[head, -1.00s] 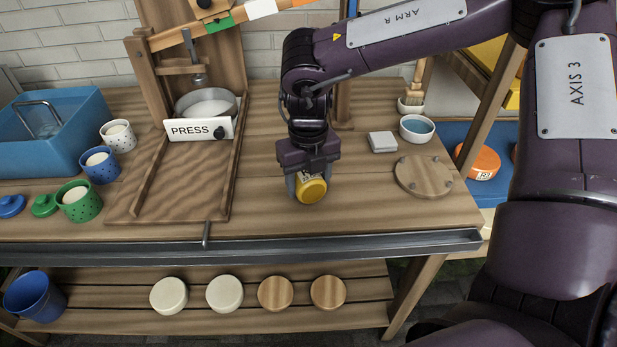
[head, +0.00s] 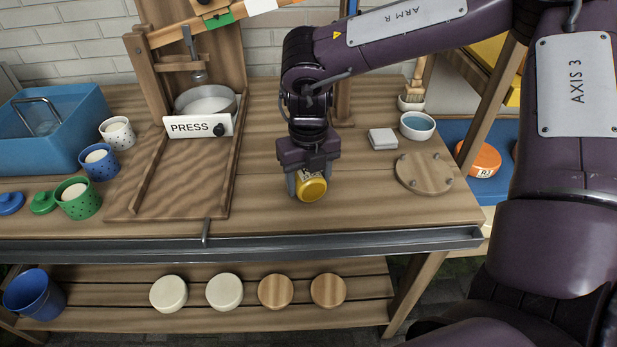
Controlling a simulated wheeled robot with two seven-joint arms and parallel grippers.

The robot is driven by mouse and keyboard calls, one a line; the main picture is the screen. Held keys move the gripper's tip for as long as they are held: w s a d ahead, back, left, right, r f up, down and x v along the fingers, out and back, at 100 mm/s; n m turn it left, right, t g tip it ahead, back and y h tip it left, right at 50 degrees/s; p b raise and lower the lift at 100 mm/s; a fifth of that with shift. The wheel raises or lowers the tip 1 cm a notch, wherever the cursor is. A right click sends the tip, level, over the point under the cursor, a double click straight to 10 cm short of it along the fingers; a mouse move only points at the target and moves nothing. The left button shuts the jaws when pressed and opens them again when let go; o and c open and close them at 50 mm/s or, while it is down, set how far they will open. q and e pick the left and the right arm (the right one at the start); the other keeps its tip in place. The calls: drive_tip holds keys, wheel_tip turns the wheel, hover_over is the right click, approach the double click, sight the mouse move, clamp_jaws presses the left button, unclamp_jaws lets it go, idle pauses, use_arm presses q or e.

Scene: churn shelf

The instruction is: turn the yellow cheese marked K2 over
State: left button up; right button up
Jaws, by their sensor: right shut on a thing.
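A yellow cheese (head: 312,190) is in the head view, at the middle of the wooden table near its front. It is tilted, with one round yellow face toward the lower right and a pale label partly showing above it; I cannot read the label fully. My right gripper (head: 308,187) points down and is shut on the cheese. I cannot tell whether the cheese's lower edge touches the table. My left gripper is not in view.
A round wooden board with pegs (head: 424,174), a grey block (head: 382,139) and a blue-filled bowl (head: 417,126) are to the right. The press (head: 198,126) stands left. Cups (head: 77,199) and a blue basin (head: 50,140) are further left.

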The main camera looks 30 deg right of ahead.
sight(308, 173)
drive_tip(key=o, duration=1.1)
drive_tip(key=shift+r, duration=3.9)
